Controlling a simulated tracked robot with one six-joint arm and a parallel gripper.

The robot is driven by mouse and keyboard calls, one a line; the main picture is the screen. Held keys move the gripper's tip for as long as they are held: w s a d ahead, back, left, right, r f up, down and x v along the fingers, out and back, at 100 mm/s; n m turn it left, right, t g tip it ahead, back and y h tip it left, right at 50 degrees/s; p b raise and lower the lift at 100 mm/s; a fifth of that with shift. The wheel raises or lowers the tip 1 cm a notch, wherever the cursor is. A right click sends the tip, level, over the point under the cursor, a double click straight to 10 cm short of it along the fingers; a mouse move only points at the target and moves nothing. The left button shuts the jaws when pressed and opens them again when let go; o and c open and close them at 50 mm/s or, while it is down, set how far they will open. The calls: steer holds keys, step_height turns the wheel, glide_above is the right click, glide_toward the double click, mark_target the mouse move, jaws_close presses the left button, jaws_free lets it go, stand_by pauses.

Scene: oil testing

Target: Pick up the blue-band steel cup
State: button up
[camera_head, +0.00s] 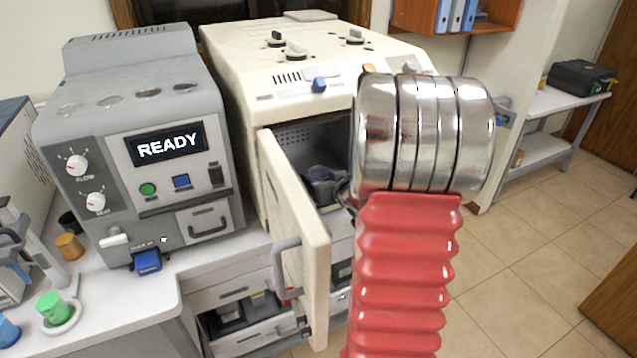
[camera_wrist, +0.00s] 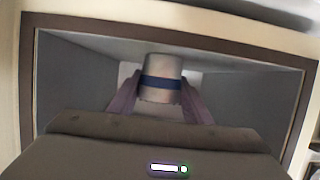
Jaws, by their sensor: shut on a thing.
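The blue-band steel cup (camera_wrist: 161,67) shows in the wrist view, a pale metal cup with a dark blue band around its middle. It is inside a grey-walled chamber (camera_wrist: 75,85). My gripper (camera_wrist: 161,90) is shut on it, with one purplish finger on each side. The cup's lower part is hidden behind my gripper body. I cannot tell whether it rests on the chamber floor or is clear of it. In the head view the chamber is in the cream machine (camera_head: 335,55), and my arm reaches in through its front; the cup cannot be made out there.
The cream machine's door (camera_head: 296,230) stands open toward the front left. A grey machine (camera_head: 165,105) reading READY is to its left. A green cup (camera_head: 53,308) on a white dish and an orange cup (camera_head: 69,246) are on the left counter. Open drawers (camera_head: 250,312) are below.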

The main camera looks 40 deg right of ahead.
steer(key=c, duration=0.5)
steer(key=shift+c, duration=0.2)
